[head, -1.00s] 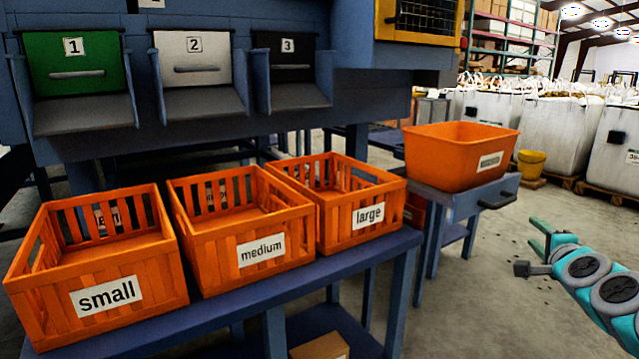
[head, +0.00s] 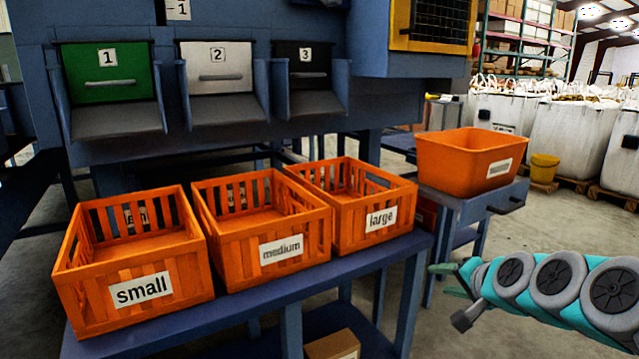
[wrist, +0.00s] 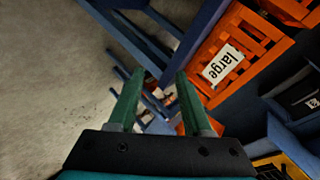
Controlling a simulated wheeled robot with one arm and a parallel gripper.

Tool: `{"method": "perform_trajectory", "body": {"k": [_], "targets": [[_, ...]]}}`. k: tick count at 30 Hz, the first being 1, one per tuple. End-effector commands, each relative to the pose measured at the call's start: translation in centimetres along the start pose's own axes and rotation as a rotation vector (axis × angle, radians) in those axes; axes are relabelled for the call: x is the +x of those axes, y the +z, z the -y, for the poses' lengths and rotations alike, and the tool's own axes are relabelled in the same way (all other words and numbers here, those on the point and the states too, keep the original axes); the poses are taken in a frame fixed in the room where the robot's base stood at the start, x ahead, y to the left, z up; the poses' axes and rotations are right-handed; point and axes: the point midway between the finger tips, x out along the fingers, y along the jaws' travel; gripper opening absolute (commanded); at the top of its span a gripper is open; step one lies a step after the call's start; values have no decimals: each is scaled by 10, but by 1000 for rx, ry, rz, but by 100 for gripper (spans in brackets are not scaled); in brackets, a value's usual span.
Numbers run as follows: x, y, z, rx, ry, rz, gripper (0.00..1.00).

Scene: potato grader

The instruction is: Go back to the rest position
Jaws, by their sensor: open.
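My gripper (wrist: 160,100) is open in the wrist view, with two green fingers apart and nothing between them. In the head view my arm reaches in from the right, and my gripper (head: 455,280) points left, in front of the right end of the crate table. Its fingers are small and partly hidden there. The crate labelled large (head: 348,225) stands to the left of it, apart from it. The large crate also shows in the wrist view (wrist: 255,50), to the right of the fingers.
The small crate (head: 140,290) and medium crate (head: 262,250) stand on the blue table (head: 270,293). An orange tub (head: 460,165) sits on a side stand. Green, white and black numbered hatches (head: 110,82) are behind. Open floor lies at right, before white bulk bags (head: 570,130).

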Motion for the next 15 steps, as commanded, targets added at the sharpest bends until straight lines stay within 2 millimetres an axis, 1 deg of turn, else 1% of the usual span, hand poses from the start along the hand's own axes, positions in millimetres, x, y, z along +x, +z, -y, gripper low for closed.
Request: {"method": "perform_trajectory", "body": {"k": [1, 2, 3, 5, 6, 8, 9, 10, 11, 12, 15], "targets": [[-8, 32, 8, -85, 45, 81, 50], [-12, 53, 6, -138, 80, 137, 50], [-20, 80, 2, -205, 125, 208, 50], [-38, 117, -6, -307, 196, 313, 50], [-51, 139, -15, -371, 245, 383, 50], [-76, 169, -29, -461, 321, 486, 50], [-95, 186, -39, -517, 372, 552, 50], [-109, 197, -47, -554, 407, 599, 50], [-123, 207, -56, -587, 446, 647, 50], [-142, 218, -66, -625, 491, 705, 50], [-184, 237, -87, -693, 582, 819, 50]]}}
